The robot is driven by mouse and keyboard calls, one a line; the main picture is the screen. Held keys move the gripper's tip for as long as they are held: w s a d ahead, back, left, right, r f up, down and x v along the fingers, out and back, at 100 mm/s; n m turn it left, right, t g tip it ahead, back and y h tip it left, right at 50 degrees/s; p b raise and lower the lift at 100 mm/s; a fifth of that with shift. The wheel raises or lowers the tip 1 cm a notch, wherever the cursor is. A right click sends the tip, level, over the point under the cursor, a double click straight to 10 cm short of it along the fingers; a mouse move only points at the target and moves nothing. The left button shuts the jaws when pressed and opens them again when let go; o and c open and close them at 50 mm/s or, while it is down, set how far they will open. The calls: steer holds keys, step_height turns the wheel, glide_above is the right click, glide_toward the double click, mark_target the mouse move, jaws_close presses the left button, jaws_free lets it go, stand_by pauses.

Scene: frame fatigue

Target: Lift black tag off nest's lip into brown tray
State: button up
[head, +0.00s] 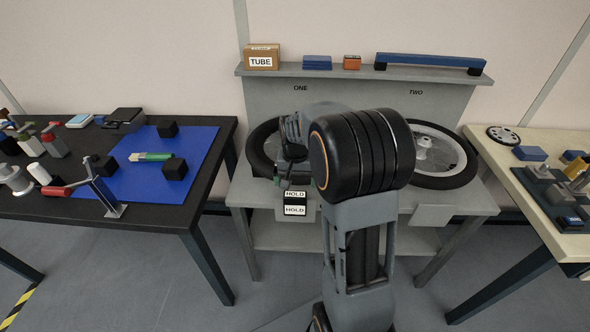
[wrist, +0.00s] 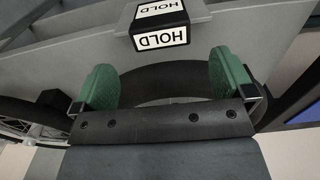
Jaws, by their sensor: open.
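The black tag (head: 295,203) has white HOLD labels on its top and front. It sits at the front edge of the grey bench, at the lip below the nest marked ONE. In the wrist view the tag (wrist: 160,24) is at the top middle, resting against the grey lip (wrist: 110,17). My gripper (wrist: 166,75) is open, with green finger pads apart and nothing seen between them. The tag lies beyond the fingertips, roughly centred between them and not touching. In the head view my arm hides much of the gripper and nest ONE. I cannot make out a brown tray.
Nest TWO holds a wheel (head: 440,155) on the right. A shelf behind carries a TUBE box (head: 262,57) and a blue bar (head: 430,60). A black table with a blue mat (head: 135,190) stands left, a pale table (head: 545,200) with parts right. Grey floor is open in front.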

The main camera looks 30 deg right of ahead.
mark_target(295, 195)
step_height(295, 195, down, 7)
steer(key=shift+f+b, duration=0.15)
steer(key=shift+b, duration=0.2)
steer(key=shift+c, duration=0.5)
steer(key=c, duration=0.8)
